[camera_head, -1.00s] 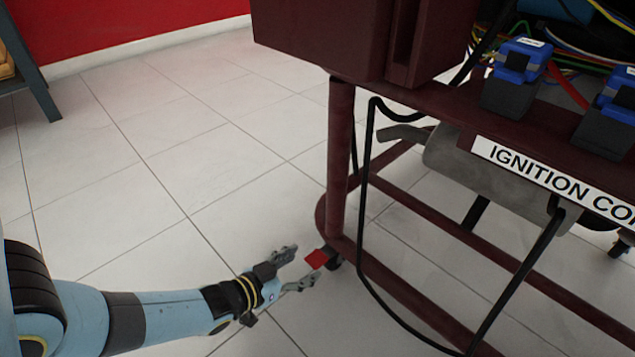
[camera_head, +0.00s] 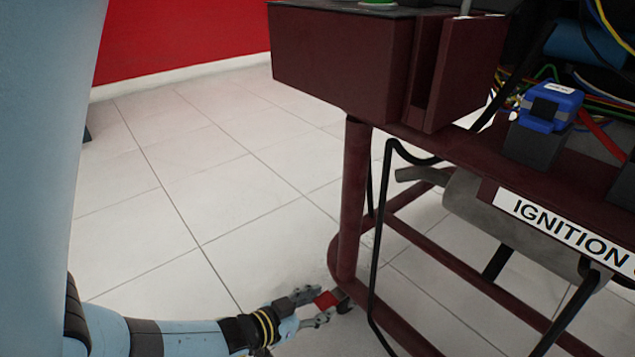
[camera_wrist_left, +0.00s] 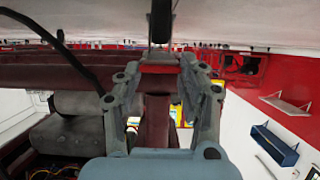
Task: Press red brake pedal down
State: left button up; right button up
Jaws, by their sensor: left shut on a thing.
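The red brake pedal (camera_head: 327,299) is a small red tab low on the caster at the foot of the maroon stand, just above the floor. My left gripper (camera_head: 320,304) reaches it from the left and is shut on it, with one finger on each side of the red tab. In the left wrist view the two grey fingers of this gripper (camera_wrist_left: 160,78) point up the picture, with dark red and black parts between and beyond them. My right gripper is not in view.
The maroon engine stand (camera_head: 355,200) rises right beside the gripper. A black cable (camera_head: 374,270) hangs down to the right of its leg. A grey muffler (camera_head: 500,220) sits under the stand's shelf. The tiled floor (camera_head: 210,180) to the left is clear.

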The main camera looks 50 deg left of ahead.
pick_arm(q)
grip_shut()
jog(key=shift+f, duration=0.1)
jog(key=shift+s+f+t, duration=0.1)
jog(key=shift+f+t, duration=0.45)
jog(key=shift+t, duration=0.15)
jog(key=o, duration=1)
grip_release()
jog(key=shift+s, duration=0.1)
